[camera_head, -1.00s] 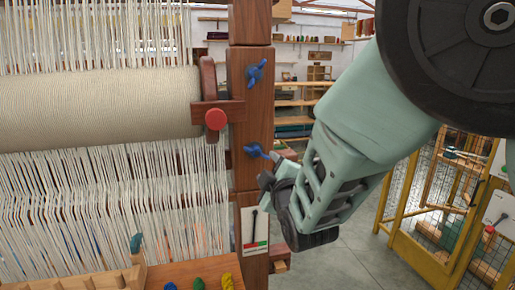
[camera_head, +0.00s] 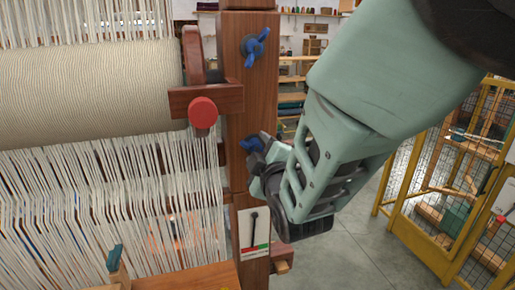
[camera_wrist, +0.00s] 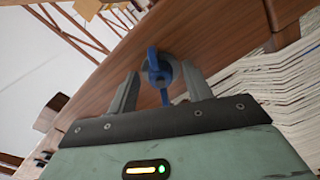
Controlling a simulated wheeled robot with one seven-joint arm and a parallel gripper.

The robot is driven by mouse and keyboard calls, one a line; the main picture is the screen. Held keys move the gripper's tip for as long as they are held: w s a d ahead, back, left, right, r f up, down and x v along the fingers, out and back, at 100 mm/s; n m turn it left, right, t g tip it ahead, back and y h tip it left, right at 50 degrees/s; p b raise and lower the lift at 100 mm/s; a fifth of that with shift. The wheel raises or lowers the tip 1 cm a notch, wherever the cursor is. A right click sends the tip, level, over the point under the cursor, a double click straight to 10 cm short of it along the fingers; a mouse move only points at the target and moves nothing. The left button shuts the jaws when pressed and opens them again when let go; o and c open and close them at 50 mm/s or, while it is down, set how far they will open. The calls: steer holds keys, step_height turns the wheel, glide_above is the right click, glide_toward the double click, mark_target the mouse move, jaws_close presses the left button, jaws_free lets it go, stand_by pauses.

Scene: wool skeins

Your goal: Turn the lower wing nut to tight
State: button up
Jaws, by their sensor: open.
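The lower wing nut (camera_head: 252,142) is blue and sits on the loom's wooden post (camera_head: 238,95). My gripper (camera_head: 262,165) is right at it and hides part of it in the head view. In the wrist view the blue wing nut (camera_wrist: 157,72) lies between the two open fingers of my gripper (camera_wrist: 160,71), one wing pointing toward the palm. The fingers stand on either side of it and do not appear closed on it. The upper wing nut (camera_head: 256,46), also blue, is higher on the same post, clear of my gripper.
A card with a black pointer and a red-green strip (camera_head: 254,233) is below on the post. A red knob (camera_head: 203,112) on a wooden bracket, the cloth roll (camera_head: 90,90) and white warp threads (camera_head: 110,200) are at left. A yellow mesh cage (camera_head: 440,180) stands at right.

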steer(key=c, duration=1)
steer(key=shift+o, duration=0.2)
steer(key=shift+f+m+b, duration=0.1)
steer(key=shift+m+b, duration=0.2)
steer(key=shift+b, duration=0.05)
steer(key=m+b, duration=0.3)
steer(key=shift+f+m, duration=0.15)
steer(key=shift+m, duration=0.15)
steer(key=shift+s+a+m+b, duration=0.1)
steer(key=shift+a+m+b, duration=0.05)
steer(key=shift+m+b, duration=3.5)
steer(key=shift+a+m+b, duration=0.15)
steer(key=shift+m+b, duration=3.3)
steer(key=shift+b, duration=0.25)
